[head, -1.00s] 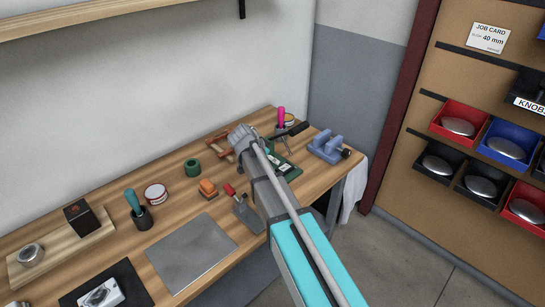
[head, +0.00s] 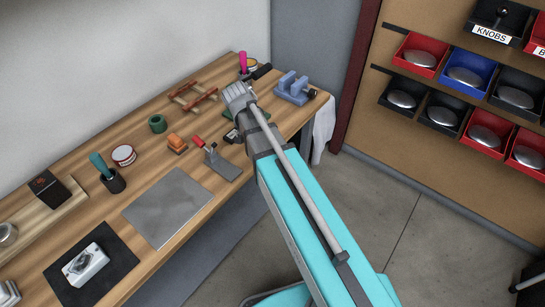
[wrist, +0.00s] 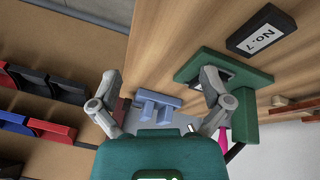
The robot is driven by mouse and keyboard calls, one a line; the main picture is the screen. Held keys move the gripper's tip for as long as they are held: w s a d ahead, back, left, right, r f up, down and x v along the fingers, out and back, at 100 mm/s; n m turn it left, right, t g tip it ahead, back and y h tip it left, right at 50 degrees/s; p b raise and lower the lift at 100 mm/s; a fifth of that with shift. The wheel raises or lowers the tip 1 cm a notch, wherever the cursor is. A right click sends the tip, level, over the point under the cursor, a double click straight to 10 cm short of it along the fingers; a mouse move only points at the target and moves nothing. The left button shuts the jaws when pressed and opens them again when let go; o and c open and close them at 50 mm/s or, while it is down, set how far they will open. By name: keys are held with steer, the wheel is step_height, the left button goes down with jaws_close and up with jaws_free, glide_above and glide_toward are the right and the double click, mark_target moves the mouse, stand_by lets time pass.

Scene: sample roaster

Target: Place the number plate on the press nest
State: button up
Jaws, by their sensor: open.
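The number plate (wrist: 261,31), a small dark block with a white "No. 7" label, lies on the bench at the upper right in the wrist view. It is outside my fingers. Beside it is a green press-like base (wrist: 193,64) with a grey opening, which may be the nest; my right-hand finger partly covers it. In the head view a small dark piece with white (head: 231,136), probably the plate, shows beside my arm, and the green base (head: 231,115) is mostly hidden. My gripper (wrist: 161,85) is open and empty; it also shows above the bench in the head view (head: 234,92).
A blue vise (head: 293,87) stands at the bench's right end. A wooden rack (head: 193,96), a green tape roll (head: 157,124), an orange item (head: 177,143) and a grey stand (head: 219,162) are nearby. A bare metal sheet (head: 167,207) lies in front. Bins (head: 464,68) hang at right.

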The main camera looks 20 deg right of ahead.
steer(key=s+d+f+n+g+y, duration=0.1)
steer(key=s+n, duration=0.5)
steer(key=s, duration=0.7)
steer(key=d+g+y, duration=0.1)
steer(key=y, duration=0.1)
steer(key=shift+s+f+y, duration=0.15)
steer(key=shift+s+y, duration=0.15)
steer(key=shift+y, duration=0.1)
